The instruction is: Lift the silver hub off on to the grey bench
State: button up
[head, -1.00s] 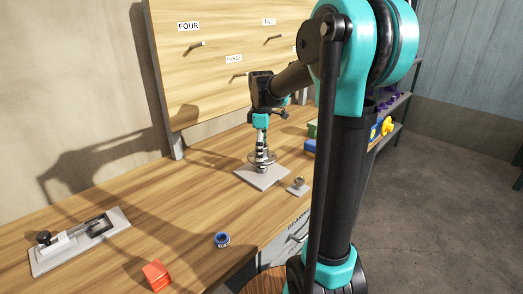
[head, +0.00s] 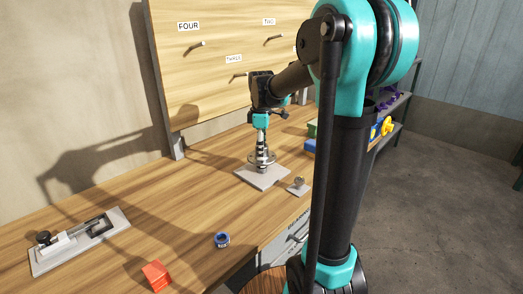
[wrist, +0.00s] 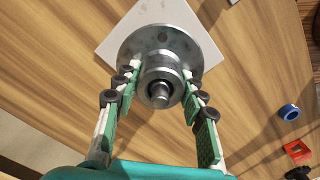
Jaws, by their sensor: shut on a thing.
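The silver hub (wrist: 163,45) is a round metal flange with a raised collar. In the head view the hub (head: 262,158) sits over a square light-grey plate (head: 270,180) on the bench. My gripper (wrist: 160,80) is shut on the hub's collar, one finger on each side; in the head view my gripper (head: 262,143) points straight down from above. A round pin end (wrist: 160,95) shows in the middle of the collar. The hub's underside and any gap to the plate are hidden. The bench (head: 190,195) has a wood-grain top, not grey.
A small grey plate with a knob (head: 298,186) stands close by on the right, near the front edge. The wood between is clear.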

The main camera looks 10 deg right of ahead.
jog(key=c, duration=0.4)
jog(key=shift+r, duration=4.25)
jog(key=shift+c, duration=0.2)
